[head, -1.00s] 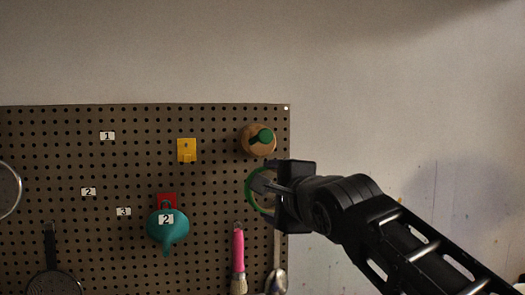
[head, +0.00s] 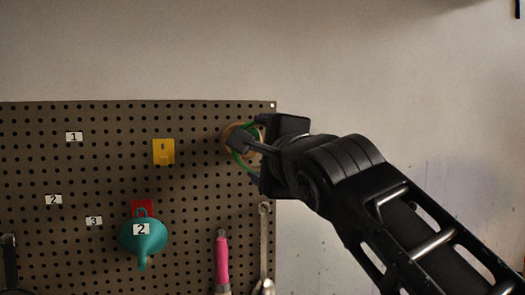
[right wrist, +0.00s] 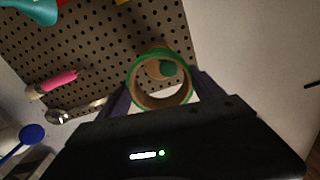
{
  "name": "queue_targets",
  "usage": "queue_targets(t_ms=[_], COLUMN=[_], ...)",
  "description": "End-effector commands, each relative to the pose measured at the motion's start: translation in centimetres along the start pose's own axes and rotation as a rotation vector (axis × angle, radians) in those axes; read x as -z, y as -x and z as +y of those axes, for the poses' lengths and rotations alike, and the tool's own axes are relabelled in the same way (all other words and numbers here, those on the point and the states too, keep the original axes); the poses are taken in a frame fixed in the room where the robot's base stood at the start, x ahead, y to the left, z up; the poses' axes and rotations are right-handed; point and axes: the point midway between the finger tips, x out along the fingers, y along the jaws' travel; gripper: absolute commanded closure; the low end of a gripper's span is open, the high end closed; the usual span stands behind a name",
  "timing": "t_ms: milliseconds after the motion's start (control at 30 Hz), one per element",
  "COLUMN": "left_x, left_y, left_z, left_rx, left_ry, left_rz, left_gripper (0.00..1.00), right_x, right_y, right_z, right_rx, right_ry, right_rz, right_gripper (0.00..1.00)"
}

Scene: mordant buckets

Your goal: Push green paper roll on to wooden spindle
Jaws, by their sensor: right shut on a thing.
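My right gripper (head: 250,146) is shut on the green paper roll (head: 240,163), a hollow ring with a green rim and brown inside. The roll also shows between the fingers in the right wrist view (right wrist: 161,101). The wooden spindle (head: 229,131), a round wooden piece on the pegboard's upper right, is mostly hidden behind the gripper in the head view. My left gripper is not in view.
The brown pegboard (head: 60,165) holds a yellow hook plate (head: 163,152), a teal funnel (head: 143,236) on a red holder, a pink-handled brush (head: 221,260) and a metal spoon (head: 264,240). The bare wall right of the board is clear.

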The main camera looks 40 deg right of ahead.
Motion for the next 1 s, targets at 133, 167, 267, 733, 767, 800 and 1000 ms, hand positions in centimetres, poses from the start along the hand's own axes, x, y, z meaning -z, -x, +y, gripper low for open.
queue_targets(t_ms=[133, 167, 267, 733, 767, 800, 1000], left_x=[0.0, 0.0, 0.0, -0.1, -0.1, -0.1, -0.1], left_y=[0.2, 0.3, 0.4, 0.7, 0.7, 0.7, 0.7], left_z=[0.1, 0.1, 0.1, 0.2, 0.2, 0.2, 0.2], left_rx=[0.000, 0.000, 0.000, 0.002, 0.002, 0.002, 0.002], left_ry=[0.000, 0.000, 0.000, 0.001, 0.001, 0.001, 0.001], left_rz=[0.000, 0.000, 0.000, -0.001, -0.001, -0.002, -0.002], left_gripper=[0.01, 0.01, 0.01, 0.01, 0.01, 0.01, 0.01], right_x=[0.1, 0.1, 0.1, 0.1, 0.1, 0.1, 0.1], right_y=[-1.4, -1.8, -2.7, -5.2, -5.2, -5.2, -5.2], right_z=[-0.1, 0.0, -0.1, -0.1, -0.1, -0.1, -0.1], right_rx=[-0.001, -0.002, 0.000, 0.001, 0.001, 0.001, 0.001], right_ry=[0.000, 0.000, 0.000, -0.001, -0.001, -0.001, -0.001], right_rz=[0.001, 0.002, 0.001, 0.000, 0.000, 0.000, 0.000], right_gripper=[0.66, 0.66, 0.66, 0.66, 0.66, 0.66, 0.66])
